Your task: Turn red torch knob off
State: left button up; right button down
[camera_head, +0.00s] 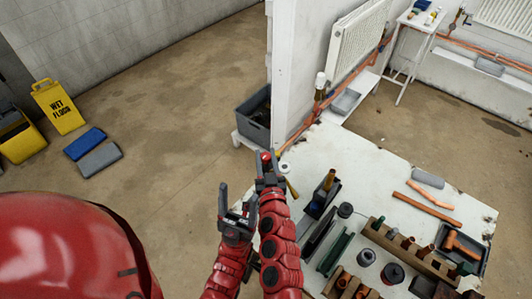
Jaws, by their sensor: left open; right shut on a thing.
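A small red knob (266,156) shows at the fingertips of my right gripper (269,163). The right gripper is shut on what looks like the torch; a brass part (292,188) sticks out to its lower right. Most of the held thing is hidden by the gripper, so I cannot tell how far the knob is turned. My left gripper (237,195) is open and empty, just left of and below the right one. It is apart from the red knob.
A white workbench (370,170) holds a wooden rack (410,248), copper pipes (425,207), a grey tray (462,250) and dark holders. A grey crate (254,120) stands beyond, beside a white partition (287,70).

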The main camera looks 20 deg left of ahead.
dwell(0.3)
jog(key=shift+c, duration=2.4)
grip_release()
jog(key=shift+s+f, duration=0.1)
jog(key=shift+s+d, duration=0.15)
jog(key=shift+s, duration=0.15)
jog(key=b+v, duration=0.3)
jog(key=v, duration=1.3)
jog(key=shift+s+d+b, duration=0.2)
jog(key=shift+d+b, duration=0.05)
jog(key=shift+b, duration=0.05)
